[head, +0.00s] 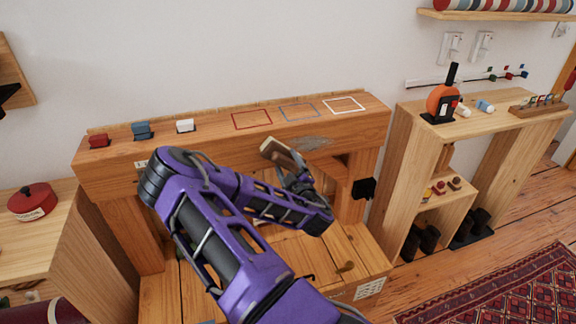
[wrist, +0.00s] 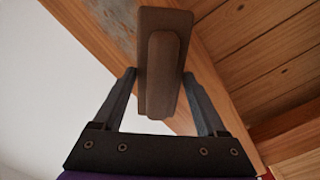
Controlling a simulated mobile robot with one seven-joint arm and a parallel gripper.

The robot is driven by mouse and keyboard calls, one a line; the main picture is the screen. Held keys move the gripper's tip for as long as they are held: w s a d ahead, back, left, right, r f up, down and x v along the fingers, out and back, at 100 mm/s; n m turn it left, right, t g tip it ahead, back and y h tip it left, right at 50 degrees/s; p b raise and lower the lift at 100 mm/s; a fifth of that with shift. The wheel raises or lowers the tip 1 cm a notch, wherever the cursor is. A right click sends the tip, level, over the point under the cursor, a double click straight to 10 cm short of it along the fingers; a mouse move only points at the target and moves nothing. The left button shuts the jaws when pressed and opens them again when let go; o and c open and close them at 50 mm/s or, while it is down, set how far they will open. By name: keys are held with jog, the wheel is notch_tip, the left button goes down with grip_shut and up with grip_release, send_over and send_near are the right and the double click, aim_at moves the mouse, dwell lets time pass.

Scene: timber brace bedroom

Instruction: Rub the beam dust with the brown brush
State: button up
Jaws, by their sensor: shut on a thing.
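The brown brush (head: 276,153) is in my gripper (head: 296,180), in front of the timber beam (head: 225,150). In the wrist view the brush (wrist: 163,60) lies between the two fingers of my gripper (wrist: 158,74), its long handle block facing the camera. I cannot tell whether the brush touches the beam. My arm hides part of the beam's front.
Red (head: 98,141), blue (head: 142,130) and white (head: 185,126) blocks stand on the beam top, left of red, blue and white outlines (head: 298,112). A black bracket (head: 364,188) juts out below the beam's right end. A shelf unit (head: 408,150) stands to the right.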

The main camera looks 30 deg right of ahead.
jog(key=shift+w, duration=0.25)
jog(key=shift+d, duration=0.1)
jog(key=shift+s+d, duration=0.3)
jog(key=shift+d, duration=0.55)
jog(key=shift+s+d, duration=0.25)
jog(key=shift+d, duration=0.6)
jog(key=s+d+b, duration=0.3)
jog(key=d, duration=1.1)
jog(key=shift+s+b, duration=0.15)
jog(key=shift+b, duration=0.15)
jog(key=shift+a, duration=0.1)
jog(key=w+a, duration=0.2)
jog(key=a, duration=0.8)
jog(key=shift+w+a, duration=0.35)
